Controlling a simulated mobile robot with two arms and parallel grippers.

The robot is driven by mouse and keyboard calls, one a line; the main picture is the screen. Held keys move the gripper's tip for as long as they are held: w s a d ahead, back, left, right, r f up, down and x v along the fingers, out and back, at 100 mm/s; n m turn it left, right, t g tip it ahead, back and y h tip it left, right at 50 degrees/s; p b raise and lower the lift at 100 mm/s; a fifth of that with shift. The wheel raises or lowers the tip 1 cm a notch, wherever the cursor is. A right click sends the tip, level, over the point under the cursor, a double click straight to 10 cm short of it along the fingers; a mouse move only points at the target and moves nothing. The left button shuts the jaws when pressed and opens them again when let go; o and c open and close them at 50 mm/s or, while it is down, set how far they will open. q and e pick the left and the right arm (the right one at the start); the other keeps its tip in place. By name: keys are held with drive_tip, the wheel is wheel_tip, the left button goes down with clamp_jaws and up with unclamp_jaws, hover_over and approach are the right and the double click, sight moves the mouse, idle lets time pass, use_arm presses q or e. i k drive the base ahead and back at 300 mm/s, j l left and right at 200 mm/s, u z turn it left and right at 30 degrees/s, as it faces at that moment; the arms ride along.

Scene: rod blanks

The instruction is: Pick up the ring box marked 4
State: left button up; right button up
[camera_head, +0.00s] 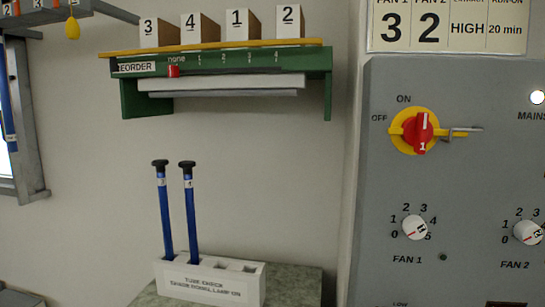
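The ring box marked 4 (198,30) stands on a yellow-edged shelf (215,48), second from the left in a row of boxes. The box marked 3 (158,31) is to its left. The box marked 1 (241,26) and the box marked 2 (289,22) are to its right. Each box has a white numbered front and brown cardboard sides. Neither of my grippers shows in the head view.
Below the shelf is a green rail marked REORDER with a red slider (173,71) near "none". A white block (212,285) holds two upright blue rods (188,215) on a bench. A grey fan panel (470,180) with a red-yellow switch (421,131) stands at right.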

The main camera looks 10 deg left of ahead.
sight(196, 28)
drive_tip(key=i+j+u, duration=0.15)
drive_tip(key=i+j, duration=0.25)
drive_tip(key=i, duration=0.15)
drive_tip(key=i+j+u, duration=0.2)
drive_tip(key=i+j, duration=0.15)
drive_tip(key=i, duration=0.2)
drive_tip(key=k+z, duration=0.3)
drive_tip(key=k, duration=0.4)
drive_tip(key=k+l+z, duration=0.1)
drive_tip(key=k+z, duration=0.2)
drive_tip(key=k, duration=0.4)
